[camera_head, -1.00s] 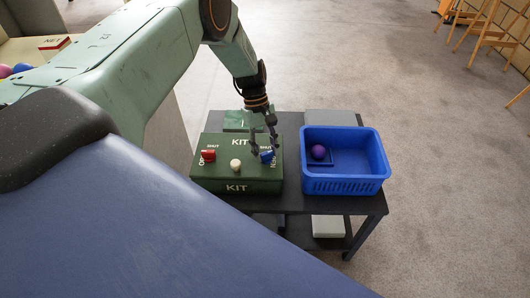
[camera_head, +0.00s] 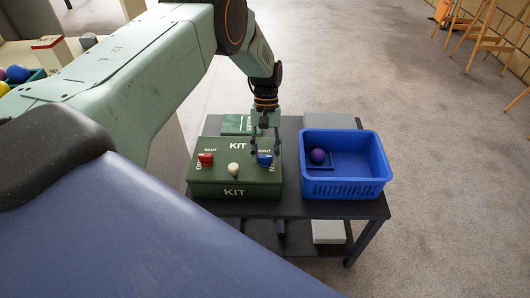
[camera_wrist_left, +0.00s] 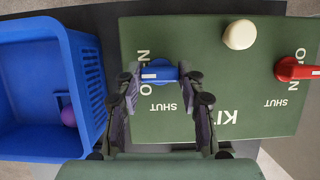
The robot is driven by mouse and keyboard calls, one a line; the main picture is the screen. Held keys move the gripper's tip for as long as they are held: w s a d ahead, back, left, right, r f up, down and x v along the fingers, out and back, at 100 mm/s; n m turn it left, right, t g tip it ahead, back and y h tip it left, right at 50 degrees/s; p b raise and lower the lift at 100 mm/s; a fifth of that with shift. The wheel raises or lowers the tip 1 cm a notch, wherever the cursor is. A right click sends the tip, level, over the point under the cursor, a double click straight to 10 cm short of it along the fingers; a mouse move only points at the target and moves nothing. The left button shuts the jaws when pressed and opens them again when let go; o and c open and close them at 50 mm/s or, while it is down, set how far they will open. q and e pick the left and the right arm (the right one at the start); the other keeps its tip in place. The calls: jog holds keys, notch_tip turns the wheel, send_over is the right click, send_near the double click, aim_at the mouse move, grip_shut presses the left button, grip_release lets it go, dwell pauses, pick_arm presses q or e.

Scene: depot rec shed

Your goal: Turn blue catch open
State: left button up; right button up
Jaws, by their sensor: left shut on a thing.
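The blue catch (camera_head: 264,161) sits at the right of the green KIT box lid (camera_head: 212,172). In the left wrist view the blue catch (camera_wrist_left: 159,73) has a white mark at its left end and lies across the picture, between my fingers. My left gripper (camera_head: 265,152) reaches down from above and is shut on the catch; the left wrist view shows the gripper (camera_wrist_left: 163,76) with a finger at each end of it. The catch's SHUT label is readable below it there; its OPEN label is partly hidden by a finger. My right gripper is in neither view.
The lid also bears a red catch (camera_head: 205,158) and a cream knob (camera_head: 233,170). A blue basket (camera_head: 343,187) holding a purple ball (camera_head: 318,155) stands close right of the box on the dark table (camera_head: 290,208). Grey floor lies open to the right.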

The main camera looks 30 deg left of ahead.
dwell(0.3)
pick_arm(q)
jog(key=o, duration=1.2)
jog(key=shift+c, duration=0.2)
jog(key=v, duration=1.2)
